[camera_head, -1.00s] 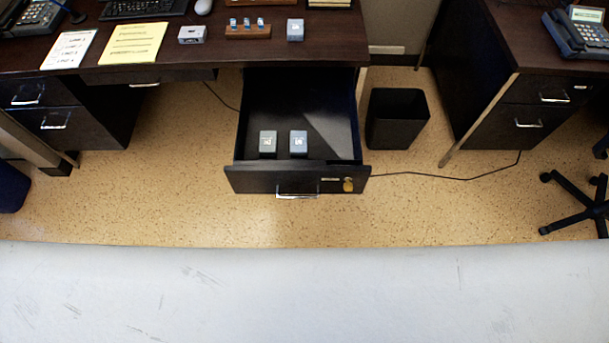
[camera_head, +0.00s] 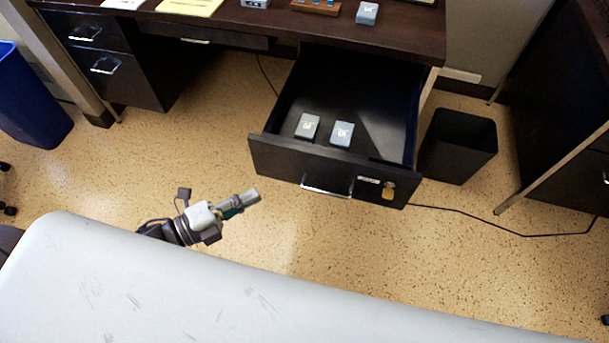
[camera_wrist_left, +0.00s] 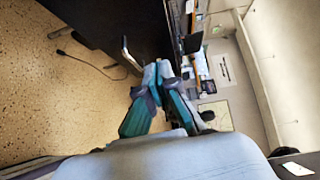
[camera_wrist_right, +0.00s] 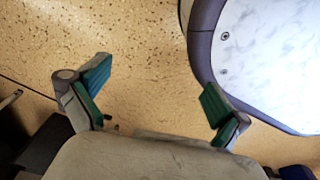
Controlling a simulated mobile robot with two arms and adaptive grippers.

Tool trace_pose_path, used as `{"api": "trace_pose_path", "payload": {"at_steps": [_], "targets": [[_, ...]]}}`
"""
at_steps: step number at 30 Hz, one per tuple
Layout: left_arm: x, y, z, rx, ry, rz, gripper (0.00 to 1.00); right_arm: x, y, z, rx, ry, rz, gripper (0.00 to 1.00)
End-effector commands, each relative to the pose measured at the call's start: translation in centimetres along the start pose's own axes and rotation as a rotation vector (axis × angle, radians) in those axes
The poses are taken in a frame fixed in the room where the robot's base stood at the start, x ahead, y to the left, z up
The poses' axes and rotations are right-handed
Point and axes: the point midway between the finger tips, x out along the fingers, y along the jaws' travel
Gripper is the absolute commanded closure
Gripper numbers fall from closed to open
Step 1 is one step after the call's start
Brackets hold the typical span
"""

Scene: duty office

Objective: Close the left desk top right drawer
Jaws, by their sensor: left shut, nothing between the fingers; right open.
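The top right drawer (camera_head: 330,165) of the desk stands pulled far out in the head view. My right gripper (camera_wrist_right: 155,85) is open and empty over the floor in the right wrist view, outside the head view.
A black bin (camera_head: 458,146) stands right of the drawer. A dark cable (camera_head: 500,225) runs over the floor. A blue bin (camera_head: 30,100) stands at the far left. Small items and papers lie on the desk top (camera_head: 400,30). The floor before the drawer is clear.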

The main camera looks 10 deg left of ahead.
Motion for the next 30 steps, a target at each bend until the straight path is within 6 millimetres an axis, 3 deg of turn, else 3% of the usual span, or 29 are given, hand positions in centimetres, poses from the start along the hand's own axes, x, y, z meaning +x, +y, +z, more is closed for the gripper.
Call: {"api": "trace_pose_path", "payload": {"at_steps": [3,8,20,24,30], "targets": [[0.5,-1.2,-1.2,0.043,0.046,-0.031,1.0,0.2,0.0,-0.3,0.001,0.003,0.0,0.0],[2.4,-1.5,-1.3,0.047,0.048,-0.037,1.0,-0.1,0.0,-0.6,0.001,0.004,0.001,0.0],[10.7,-1.8,-1.6,0.044,0.045,-0.036,1.0,-0.4,0.1,-1.1,0.002,0.008,0.001,0.0],[12.1,-1.8,0.1,0.046,0.043,-0.032,1.0,-0.5,0.1,-1.3,0.002,0.008,0.001,0.0],[13.1,-1.8,1.1,0.043,0.043,-0.031,1.0,-0.6,0.1,-1.4,0.002,0.007,0.002,0.0]]}}
